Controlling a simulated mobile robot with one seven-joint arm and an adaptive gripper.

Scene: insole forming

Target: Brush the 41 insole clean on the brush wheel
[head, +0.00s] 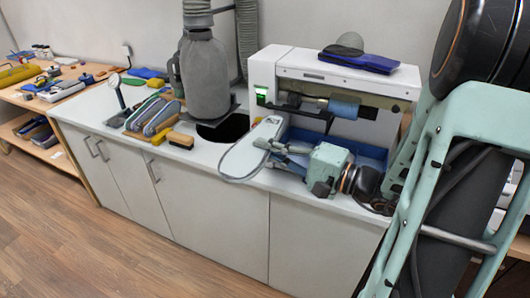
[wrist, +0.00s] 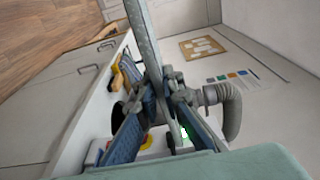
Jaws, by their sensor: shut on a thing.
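My gripper (head: 272,150) is shut on a pale grey insole (head: 246,152), taken to be the 41 insole, in front of the white machine (head: 290,72). The insole has a dark rim and slants down to the left; I cannot read a size on it. In the wrist view my gripper (wrist: 160,97) pinches the insole (wrist: 146,40), seen nearly edge-on as a long grey strip. The brush wheel seems to be the blue-grey roller (head: 343,107) under the machine's hood. The insole is apart from it, lower and to the left.
A dark blue insole pair (head: 360,62) lies on the machine's top. A grey dust bag (head: 205,78) stands left of the machine. A wooden brush (head: 180,140) and colourful insoles (head: 150,115) lie farther left on the white counter (head: 215,152). A wooden bench (head: 45,103) stands at far left.

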